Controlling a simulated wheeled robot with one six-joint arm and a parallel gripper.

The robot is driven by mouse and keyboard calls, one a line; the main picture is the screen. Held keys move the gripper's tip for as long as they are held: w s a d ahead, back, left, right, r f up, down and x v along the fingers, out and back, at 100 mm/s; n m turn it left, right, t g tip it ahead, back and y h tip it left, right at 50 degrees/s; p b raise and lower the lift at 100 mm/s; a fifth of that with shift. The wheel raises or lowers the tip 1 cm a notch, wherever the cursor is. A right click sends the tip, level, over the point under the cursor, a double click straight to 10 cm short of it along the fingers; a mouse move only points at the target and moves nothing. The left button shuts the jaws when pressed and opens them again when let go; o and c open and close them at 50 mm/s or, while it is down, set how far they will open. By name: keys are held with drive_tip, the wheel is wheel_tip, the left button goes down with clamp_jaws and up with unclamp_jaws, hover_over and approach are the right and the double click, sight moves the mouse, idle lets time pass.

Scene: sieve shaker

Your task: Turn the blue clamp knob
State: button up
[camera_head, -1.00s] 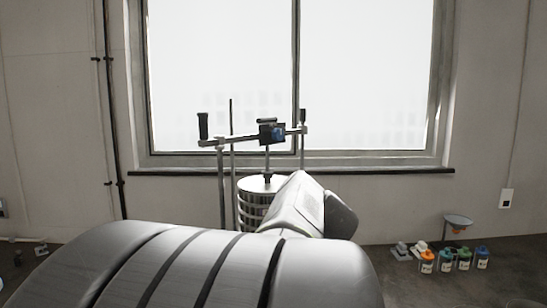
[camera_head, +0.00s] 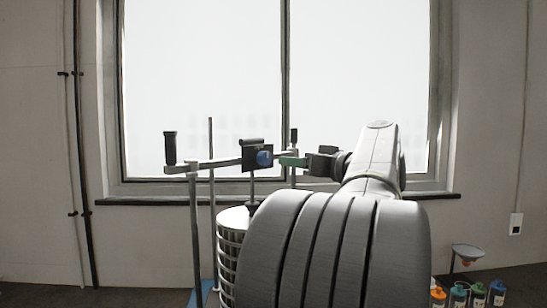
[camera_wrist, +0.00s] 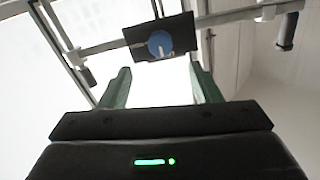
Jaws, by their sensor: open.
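The blue clamp knob (camera_head: 264,158) sits on a dark clamp block (camera_head: 251,166) on the crossbar of the sieve shaker. In the wrist view the round blue knob (camera_wrist: 160,44) shows a pale pointer mark and lies ahead of my fingertips, between their lines. My gripper (camera_head: 291,160) is to the right of the knob in the head view, pointing left at it. In the wrist view my gripper (camera_wrist: 160,78) has two green fingers spread apart with nothing between them. The knob appears clear of both fingers.
The shaker's sieve stack (camera_head: 229,255) stands below the crossbar, partly hidden by my arm. Upright rods and a black handle (camera_head: 170,147) are at the left. A window (camera_head: 200,90) is behind.

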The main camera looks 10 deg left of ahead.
sight(267, 159)
drive_tip(key=p+x, duration=0.2)
drive_tip(key=x, duration=0.7)
drive_tip(key=c, duration=1)
